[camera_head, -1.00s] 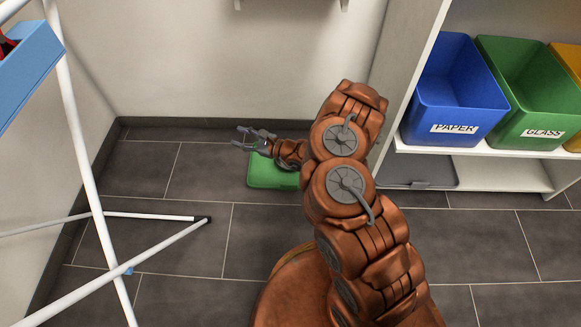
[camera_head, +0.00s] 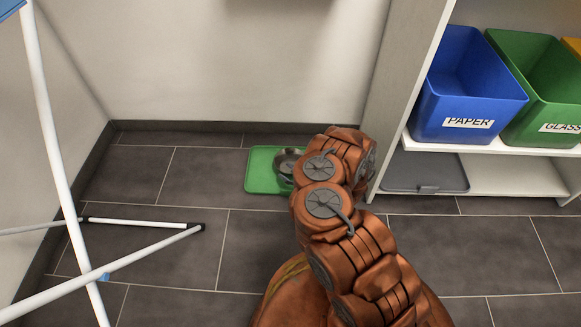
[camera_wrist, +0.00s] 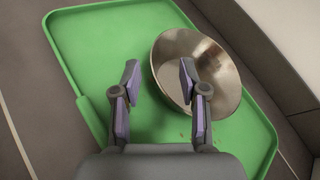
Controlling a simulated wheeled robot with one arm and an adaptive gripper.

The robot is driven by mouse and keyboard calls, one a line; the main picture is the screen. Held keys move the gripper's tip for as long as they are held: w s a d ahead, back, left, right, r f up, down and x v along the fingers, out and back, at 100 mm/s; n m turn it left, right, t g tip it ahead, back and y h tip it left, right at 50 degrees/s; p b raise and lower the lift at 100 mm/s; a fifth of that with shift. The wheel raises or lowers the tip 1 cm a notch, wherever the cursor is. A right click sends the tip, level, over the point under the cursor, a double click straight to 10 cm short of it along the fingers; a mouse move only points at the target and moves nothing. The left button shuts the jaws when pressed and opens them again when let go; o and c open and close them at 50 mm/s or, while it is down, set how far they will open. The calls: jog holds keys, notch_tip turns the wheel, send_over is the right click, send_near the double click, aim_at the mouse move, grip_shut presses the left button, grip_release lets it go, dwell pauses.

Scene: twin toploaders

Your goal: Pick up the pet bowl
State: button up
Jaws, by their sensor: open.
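The pet bowl (camera_head: 287,163) is a shiny metal bowl on a green tray (camera_head: 262,172) on the floor by the back wall. My arm hides part of the tray in the head view. In the wrist view the bowl (camera_wrist: 222,72) lies right of centre on the green tray (camera_wrist: 100,40). My gripper (camera_wrist: 160,75) is open and empty. Its right finger overlaps the bowl's left part in the picture, and its left finger is over bare tray, left of the bowl. I cannot tell whether the right finger touches the bowl.
A white shelf unit at the right holds a blue PAPER bin (camera_head: 464,90) and a green GLASS bin (camera_head: 535,90), with a grey flat box (camera_head: 425,172) below. White rack legs (camera_head: 140,222) stand at the left. The floor between rack and tray is clear.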

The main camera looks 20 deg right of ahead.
aim_at(278, 167)
jog(key=shift+b+x, duration=1.3)
jog(key=shift+x, duration=1)
jog(key=shift+a+r, duration=0.1)
grip_shut()
